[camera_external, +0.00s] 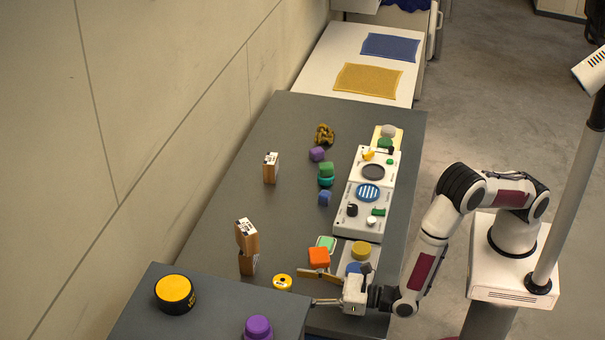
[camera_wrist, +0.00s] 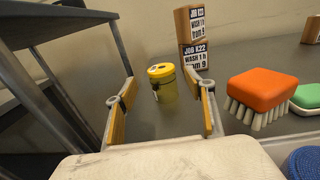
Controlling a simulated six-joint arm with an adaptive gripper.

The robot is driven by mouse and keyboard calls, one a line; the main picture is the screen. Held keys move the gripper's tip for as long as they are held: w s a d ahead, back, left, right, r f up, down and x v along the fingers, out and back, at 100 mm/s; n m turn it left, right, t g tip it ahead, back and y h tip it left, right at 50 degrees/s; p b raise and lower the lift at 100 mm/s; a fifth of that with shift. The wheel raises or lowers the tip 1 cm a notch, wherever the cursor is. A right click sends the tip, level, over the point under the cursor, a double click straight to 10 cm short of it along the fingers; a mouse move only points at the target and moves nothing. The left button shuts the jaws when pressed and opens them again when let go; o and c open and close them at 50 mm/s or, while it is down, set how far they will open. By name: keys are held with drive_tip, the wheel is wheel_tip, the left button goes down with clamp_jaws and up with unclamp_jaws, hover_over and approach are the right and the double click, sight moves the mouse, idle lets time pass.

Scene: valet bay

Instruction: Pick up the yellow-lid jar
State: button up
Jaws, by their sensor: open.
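My gripper (camera_external: 311,288) is open and low over the bench, to the right of this jar in the external view. In the wrist view the two yellow-padded fingers of my gripper (camera_wrist: 167,92) are spread, with the jar ahead and between their lines; nothing is held. A larger black container with a yellow lid (camera_external: 175,293) stands on the nearer grey surface.
Two stacked labelled wooden blocks (camera_wrist: 193,40) stand behind the small jar. An orange brush (camera_wrist: 260,92) and a green-and-white item (camera_wrist: 307,97) lie right of my fingers. A dark frame (camera_wrist: 62,70) rises at left. A purple-lid container (camera_external: 257,328) stands on the nearer surface.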

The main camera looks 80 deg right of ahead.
sight(282, 281)
drive_tip(key=shift+w, duration=0.25)
drive_tip(key=shift+w, duration=2.6)
drive_tip(key=c, duration=1.1)
